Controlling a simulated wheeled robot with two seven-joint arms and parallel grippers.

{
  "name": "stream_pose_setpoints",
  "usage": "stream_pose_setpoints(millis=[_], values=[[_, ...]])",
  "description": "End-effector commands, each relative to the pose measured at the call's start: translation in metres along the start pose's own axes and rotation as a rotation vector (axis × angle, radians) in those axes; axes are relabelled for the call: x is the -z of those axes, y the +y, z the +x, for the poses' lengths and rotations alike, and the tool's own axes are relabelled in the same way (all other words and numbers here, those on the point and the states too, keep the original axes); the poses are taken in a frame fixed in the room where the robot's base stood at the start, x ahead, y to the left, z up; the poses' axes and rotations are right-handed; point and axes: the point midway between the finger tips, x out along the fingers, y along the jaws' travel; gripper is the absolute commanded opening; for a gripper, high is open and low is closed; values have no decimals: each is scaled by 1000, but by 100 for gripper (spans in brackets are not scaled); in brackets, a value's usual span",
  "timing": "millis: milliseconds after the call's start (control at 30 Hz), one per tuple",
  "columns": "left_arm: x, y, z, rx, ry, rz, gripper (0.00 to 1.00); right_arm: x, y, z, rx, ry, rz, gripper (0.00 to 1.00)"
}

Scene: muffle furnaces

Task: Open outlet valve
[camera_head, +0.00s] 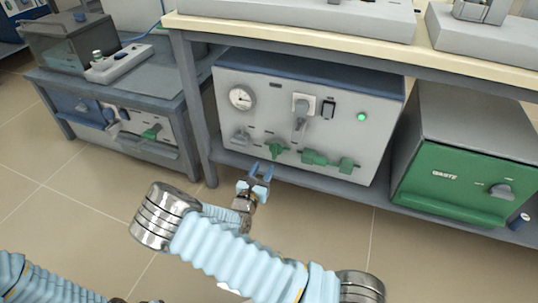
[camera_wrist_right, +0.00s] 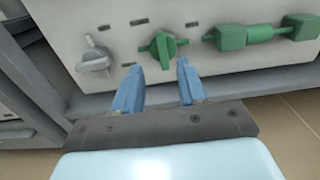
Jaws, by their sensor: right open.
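A white-fronted unit (camera_head: 240,75) stands on the shelf under the bench. Low on its panel is a green valve knob (camera_head: 276,148), which also shows in the right wrist view (camera_wrist_right: 163,48). I cannot read which one is labelled outlet. My right gripper (camera_head: 261,172) is open and empty, just in front of and below the green knob. In the right wrist view its blue fingers (camera_wrist_right: 156,82) point at the knob, apart from it. My left gripper is not in view.
Green pipe fittings (camera_head: 327,160) stick out right of the green knob. A gauge (camera_head: 241,97), a lit green lamp (camera_head: 361,117) and a grey lever (camera_head: 299,118) are higher up. The floor in front is clear.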

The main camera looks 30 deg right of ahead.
Motion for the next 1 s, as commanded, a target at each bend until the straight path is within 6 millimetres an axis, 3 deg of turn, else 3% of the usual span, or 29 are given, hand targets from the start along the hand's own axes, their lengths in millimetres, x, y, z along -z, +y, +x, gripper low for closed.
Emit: stream_pose_setpoints(millis=[200,400,800,1000], values=[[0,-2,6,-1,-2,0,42,2,-1,51,3,0,1,42],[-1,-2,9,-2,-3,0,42,2,-1,80,4,1,1,42],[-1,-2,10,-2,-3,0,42,1,-1,89,3,2,-1,42],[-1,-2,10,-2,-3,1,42,1,-1,89,3,2,0,12]])
